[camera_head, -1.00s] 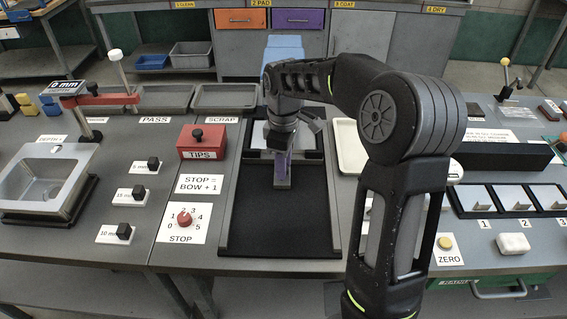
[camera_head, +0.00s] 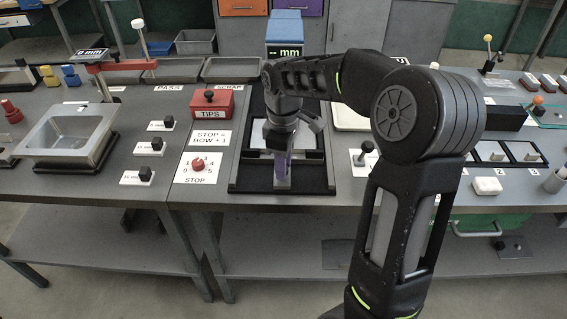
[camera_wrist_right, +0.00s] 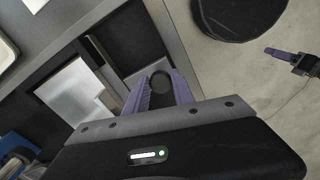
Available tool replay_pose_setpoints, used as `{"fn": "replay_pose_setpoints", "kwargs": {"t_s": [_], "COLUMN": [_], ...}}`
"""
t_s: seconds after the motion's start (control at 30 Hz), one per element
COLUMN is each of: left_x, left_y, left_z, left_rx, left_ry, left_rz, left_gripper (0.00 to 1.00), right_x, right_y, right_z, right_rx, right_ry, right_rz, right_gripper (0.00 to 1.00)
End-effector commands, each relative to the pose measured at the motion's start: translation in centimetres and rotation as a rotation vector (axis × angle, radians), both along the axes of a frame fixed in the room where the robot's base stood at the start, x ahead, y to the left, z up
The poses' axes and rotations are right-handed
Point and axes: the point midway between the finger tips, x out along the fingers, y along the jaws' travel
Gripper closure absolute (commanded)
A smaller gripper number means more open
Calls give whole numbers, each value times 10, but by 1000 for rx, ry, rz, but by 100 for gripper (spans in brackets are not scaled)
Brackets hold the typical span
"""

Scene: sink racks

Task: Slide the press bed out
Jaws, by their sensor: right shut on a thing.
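The press bed (camera_head: 310,140), a pale plate in a dark carriage, lies between the black rails of the frame (camera_head: 236,170) at the middle of the bench. My right gripper (camera_head: 282,178) is over the bed's front end, close to the frame's front edge. In the right wrist view its purple fingers (camera_wrist_right: 160,95) are shut on a dark round knob (camera_wrist_right: 160,80), and the pale plate (camera_wrist_right: 80,100) shows beside them. My arm hides part of the bed. A small purple-tipped gripper, apparently my left (camera_wrist_right: 283,54), shows over the floor; its jaws are unclear.
The blue press head (camera_head: 285,28) with its display stands behind the bed. The red TIPS box (camera_head: 212,104) and STOP dial (camera_head: 198,164) are left of the frame; a black-knobbed lever (camera_head: 365,152) is to its right. The floor in front of the bench is clear.

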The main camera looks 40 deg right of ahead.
Motion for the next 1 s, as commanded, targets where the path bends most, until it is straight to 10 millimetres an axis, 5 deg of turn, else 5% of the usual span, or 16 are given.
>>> {"fn": "replay_pose_setpoints", "kwargs": {"t_s": [0.43,0.47,0.5,0.73,1.0], "left_x": [0,0,0,0,0], "left_y": [0,0,0,0,0], "left_z": [0,0,0,0,0], "left_rx": [0,0,0,0,0], "left_ry": [-1,-1,-1,0,0], "left_rz": [-1,-1,-1,0,0], "left_gripper": [46,46,46,46,46], "right_x": [-1,-1,-1,-1,0], "right_y": [2,2,2,1,0], "right_z": [0,0,0,0,2], "right_rx": [4,4,4,1,0], "right_ry": [5,5,6,2,-1], "right_rz": [1,1,1,0,0], "right_gripper": [100,69,66,48,48]}}
